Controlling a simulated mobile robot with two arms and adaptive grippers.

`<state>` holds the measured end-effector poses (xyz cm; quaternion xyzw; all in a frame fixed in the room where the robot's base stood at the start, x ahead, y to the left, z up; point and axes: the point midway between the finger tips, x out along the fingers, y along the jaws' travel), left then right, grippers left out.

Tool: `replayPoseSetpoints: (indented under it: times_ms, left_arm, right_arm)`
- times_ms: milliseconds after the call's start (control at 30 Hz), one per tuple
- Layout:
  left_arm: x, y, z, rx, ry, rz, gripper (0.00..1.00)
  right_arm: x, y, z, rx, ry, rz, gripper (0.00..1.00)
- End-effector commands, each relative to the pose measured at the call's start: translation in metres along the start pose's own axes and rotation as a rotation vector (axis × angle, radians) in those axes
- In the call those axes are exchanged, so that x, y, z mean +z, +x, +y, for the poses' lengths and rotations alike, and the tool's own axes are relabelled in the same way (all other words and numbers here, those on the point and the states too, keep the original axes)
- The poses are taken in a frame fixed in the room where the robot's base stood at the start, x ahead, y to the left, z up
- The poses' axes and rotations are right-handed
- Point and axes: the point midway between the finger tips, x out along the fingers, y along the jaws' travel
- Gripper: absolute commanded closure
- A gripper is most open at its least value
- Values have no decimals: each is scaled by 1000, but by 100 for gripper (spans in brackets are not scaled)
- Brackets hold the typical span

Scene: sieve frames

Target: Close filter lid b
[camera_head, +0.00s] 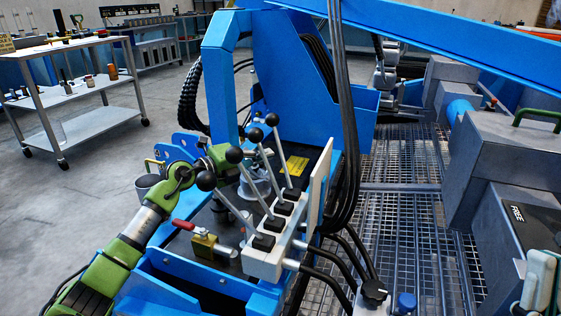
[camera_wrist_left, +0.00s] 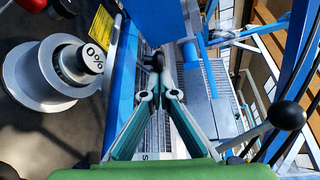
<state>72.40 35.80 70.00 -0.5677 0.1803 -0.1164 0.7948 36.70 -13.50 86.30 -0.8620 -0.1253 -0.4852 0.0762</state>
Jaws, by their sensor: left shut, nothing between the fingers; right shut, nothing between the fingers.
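My left gripper (camera_head: 218,158) is shut, with nothing between its fingers, above the blue machine tray, close to the black lever knobs. Its closed fingertips (camera_wrist_left: 158,72) show in the left wrist view, with a black knob just beyond them. A grey round housing (camera_head: 257,185) stands behind the levers; the left wrist view shows what looks like the same housing (camera_wrist_left: 28,75), with a cap marked "0%" (camera_wrist_left: 92,55). I cannot tell which part is filter lid b. What looks like my right gripper (camera_head: 541,280) is shut at the lower right edge.
A white lever block (camera_head: 265,258) with several black-knobbed levers stands right of my left gripper. A red-handled brass valve (camera_head: 203,245) is in front. Black hoses (camera_head: 344,120) hang beside a metal grating (camera_head: 400,200). Grey boxes (camera_head: 505,150) stand at right.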

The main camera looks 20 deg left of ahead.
Motion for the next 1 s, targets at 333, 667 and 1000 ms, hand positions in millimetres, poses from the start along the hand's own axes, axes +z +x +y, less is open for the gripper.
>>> replayPoseSetpoints:
  times_ms: [333, 667, 1000]
  left_arm:
    - [25, -12, 16, -154, -295, -3, 100]
    - [41, -21, 33, -212, -403, 0, 100]
    - [48, -25, 47, -212, -401, 0, 100]
  right_arm:
    - [6, 0, 0, 0, -1, -27, 100]
    - [2, 0, 0, 0, 0, -9, 100]
    - [6, 1, 0, 0, 0, -25, 100]
